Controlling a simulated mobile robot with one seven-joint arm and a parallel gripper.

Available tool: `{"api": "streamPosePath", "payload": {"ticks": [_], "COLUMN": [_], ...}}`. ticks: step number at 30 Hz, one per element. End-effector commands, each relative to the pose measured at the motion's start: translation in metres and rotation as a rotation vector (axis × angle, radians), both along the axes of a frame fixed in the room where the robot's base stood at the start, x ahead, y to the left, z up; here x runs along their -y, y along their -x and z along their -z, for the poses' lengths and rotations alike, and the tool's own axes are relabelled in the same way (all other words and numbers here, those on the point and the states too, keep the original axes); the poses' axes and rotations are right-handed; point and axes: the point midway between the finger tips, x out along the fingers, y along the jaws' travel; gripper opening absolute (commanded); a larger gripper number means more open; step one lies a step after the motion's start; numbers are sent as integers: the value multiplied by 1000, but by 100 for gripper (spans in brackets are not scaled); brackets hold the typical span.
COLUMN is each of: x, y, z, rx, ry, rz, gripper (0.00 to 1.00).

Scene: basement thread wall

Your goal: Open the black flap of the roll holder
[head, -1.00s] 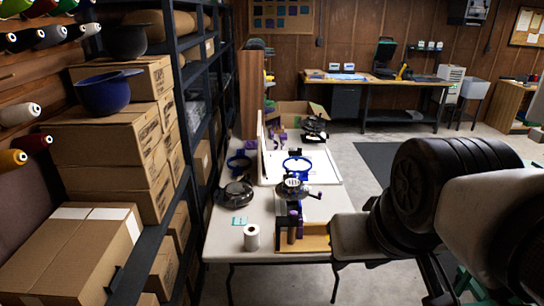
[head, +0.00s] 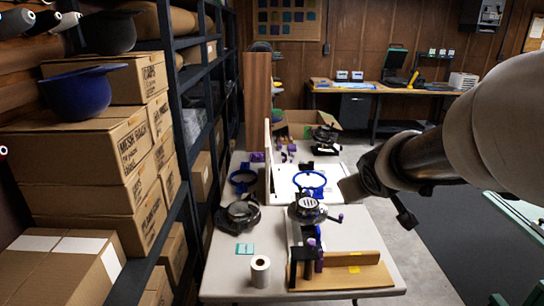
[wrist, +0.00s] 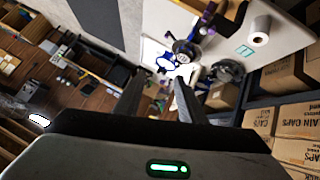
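The table (head: 225,287) carries a low wooden holder (head: 345,278) with a tan back strip, a black upright part (head: 301,262) at its left end and purple pieces beside that part. The black part may be the flap; at this size I cannot tell whether it is open or closed. A white roll (head: 260,268) stands upright on the table left of the holder, apart from it. The roll also shows in the wrist view (wrist: 259,31). My gripper (wrist: 159,80) is open, its two dark fingers apart with nothing between them. It is above and away from the table; its fingertips are unclear in the head view.
A black round device (head: 308,210) stands behind the holder, and a black ring-shaped item (head: 238,216) lies left of it. A teal card (head: 245,249) lies near the roll. A shelf with cardboard boxes (head: 95,150) borders the left. Open floor (head: 435,265) lies right.

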Motion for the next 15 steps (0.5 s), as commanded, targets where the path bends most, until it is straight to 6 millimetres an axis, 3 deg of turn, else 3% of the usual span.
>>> {"api": "streamPosePath", "payload": {"ticks": [1, 5, 9, 12, 15], "x": [9, 23, 31, 30, 27], "y": [-18, -64, -104, -115, -112], "z": [24, 66, 133, 182, 229], "rx": [20, 104, 203, 276, 347], "ry": [5, 9, -47, -131, -247], "rz": [-24, -134, -298, -426, -544], "gripper": [37, 37, 37, 37, 37]}}
